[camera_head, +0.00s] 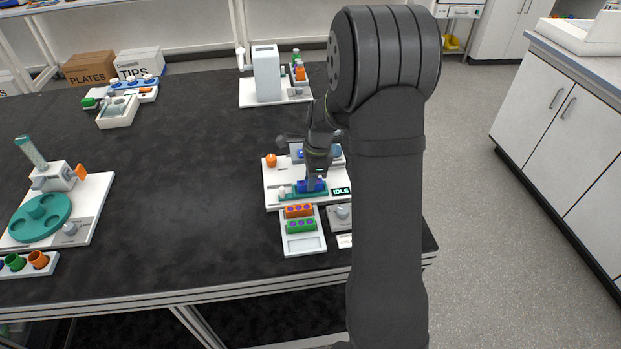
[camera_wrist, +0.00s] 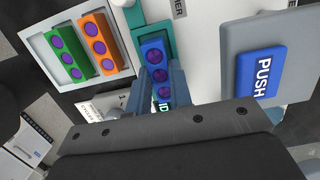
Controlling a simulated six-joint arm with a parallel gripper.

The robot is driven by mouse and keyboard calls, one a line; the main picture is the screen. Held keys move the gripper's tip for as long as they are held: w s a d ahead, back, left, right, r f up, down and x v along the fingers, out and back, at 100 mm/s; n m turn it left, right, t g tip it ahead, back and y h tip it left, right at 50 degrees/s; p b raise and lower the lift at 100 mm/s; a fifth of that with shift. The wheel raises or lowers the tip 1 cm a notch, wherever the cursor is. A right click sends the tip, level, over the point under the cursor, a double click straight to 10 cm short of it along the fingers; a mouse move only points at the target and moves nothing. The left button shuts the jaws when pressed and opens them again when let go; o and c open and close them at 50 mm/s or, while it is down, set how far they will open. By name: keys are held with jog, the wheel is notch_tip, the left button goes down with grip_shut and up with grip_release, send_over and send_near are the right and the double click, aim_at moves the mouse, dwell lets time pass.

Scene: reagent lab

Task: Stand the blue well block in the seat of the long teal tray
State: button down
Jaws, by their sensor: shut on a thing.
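The blue well block (camera_head: 312,186) has a row of purple wells. It also shows in the wrist view (camera_wrist: 153,52), lengthwise between the two fingers. My gripper (camera_head: 313,182) is shut on it; the fingers also show in the wrist view (camera_wrist: 158,84), one on each long side. The long teal tray (camera_head: 289,194) lies at the front of a white device base. In the wrist view the tray (camera_wrist: 159,32) shows beyond and beside the block. The block is over the tray; I cannot tell whether its underside touches the seat. The fingers and block hide part of the tray.
A white rack (camera_head: 305,244) in front holds an orange block (camera_head: 298,211) and a green block (camera_head: 301,226). A blue PUSH plate (camera_wrist: 258,74) is right of the gripper in the wrist view. An orange knob (camera_head: 271,160) stands at the base's back left. The table left of the base is clear.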

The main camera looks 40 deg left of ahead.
jog(key=c, duration=0.9)
grip_release()
jog(key=shift+r, duration=3.45)
jog(key=shift+f, duration=0.15)
jog(key=shift+f, duration=3.1)
